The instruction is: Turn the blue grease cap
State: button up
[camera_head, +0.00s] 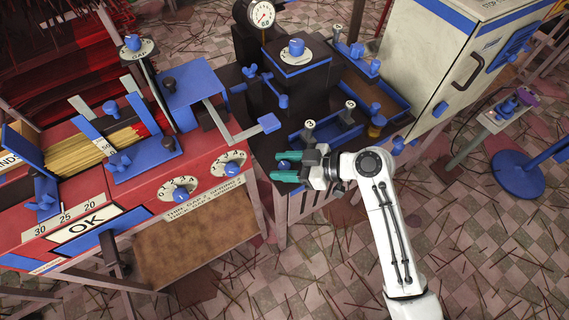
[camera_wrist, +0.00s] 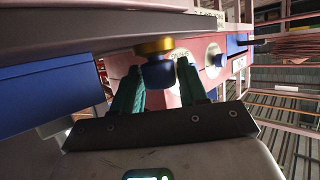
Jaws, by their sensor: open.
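The blue grease cap (camera_wrist: 157,73) shows in the wrist view as a short blue cylinder under a brass collar. It sits between the two green fingers of my gripper (camera_wrist: 159,68), with a gap visible on each side. My gripper is open and does not appear to touch the cap. Part of the cap's mount is hidden by my gripper.
The red table (camera_head: 150,205) with numbered dials (camera_head: 180,189) stands left of my gripper. A blue-ended lever (camera_head: 268,122) and levers tagged 3 (camera_head: 310,126) are close above it. A cream cabinet (camera_head: 430,60) stands at the back right.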

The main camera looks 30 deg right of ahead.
jog(key=c, duration=0.7)
